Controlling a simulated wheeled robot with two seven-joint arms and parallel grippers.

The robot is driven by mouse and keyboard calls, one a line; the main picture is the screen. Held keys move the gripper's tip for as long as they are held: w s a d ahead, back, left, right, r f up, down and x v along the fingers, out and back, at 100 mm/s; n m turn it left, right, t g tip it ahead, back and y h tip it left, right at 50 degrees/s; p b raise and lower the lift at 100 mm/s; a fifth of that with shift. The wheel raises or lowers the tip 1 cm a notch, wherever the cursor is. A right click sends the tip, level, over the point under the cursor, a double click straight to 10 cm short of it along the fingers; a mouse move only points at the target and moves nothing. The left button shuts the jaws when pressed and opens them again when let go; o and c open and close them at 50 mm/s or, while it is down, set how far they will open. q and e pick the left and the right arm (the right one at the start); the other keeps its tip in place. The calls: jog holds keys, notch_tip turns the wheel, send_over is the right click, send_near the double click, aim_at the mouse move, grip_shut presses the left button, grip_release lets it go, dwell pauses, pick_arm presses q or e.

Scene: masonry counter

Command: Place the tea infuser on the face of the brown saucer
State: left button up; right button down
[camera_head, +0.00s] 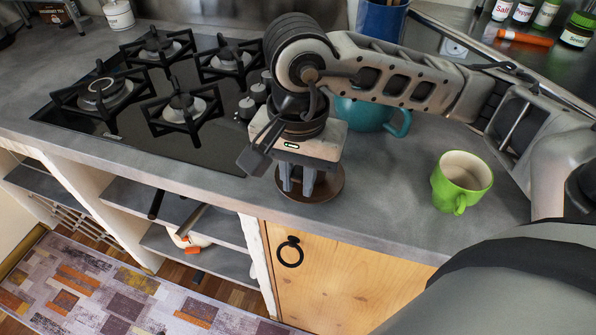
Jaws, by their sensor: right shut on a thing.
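The brown saucer (331,186) lies on the grey counter near its front edge, to the right of the hob. My right gripper (297,188) points down directly over the saucer, with its fingertips very close to the saucer's face. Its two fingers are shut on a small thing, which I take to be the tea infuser. The infuser itself is hidden between the fingers and cannot be made out clearly. I cannot tell whether it touches the saucer. The gripper body covers the back part of the saucer. My left gripper is not in view.
A green mug (462,182) stands on the counter to the right. A teal cup (366,114) stands behind my right gripper. The black gas hob (150,95) is at the left. Spice jars (545,14) stand at the back right. Counter between saucer and green mug is free.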

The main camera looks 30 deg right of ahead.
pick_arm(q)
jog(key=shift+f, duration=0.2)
pick_arm(e)
jog(key=shift+f, duration=0.2)
jog(key=c, duration=1.3)
grip_release()
jog(key=shift+c, duration=0.2)
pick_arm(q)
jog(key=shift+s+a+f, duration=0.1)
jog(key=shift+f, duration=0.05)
pick_arm(e)
jog(key=shift+r, duration=0.1)
jog(key=shift+r, duration=0.15)
notch_tip(320, 180, up, 12)
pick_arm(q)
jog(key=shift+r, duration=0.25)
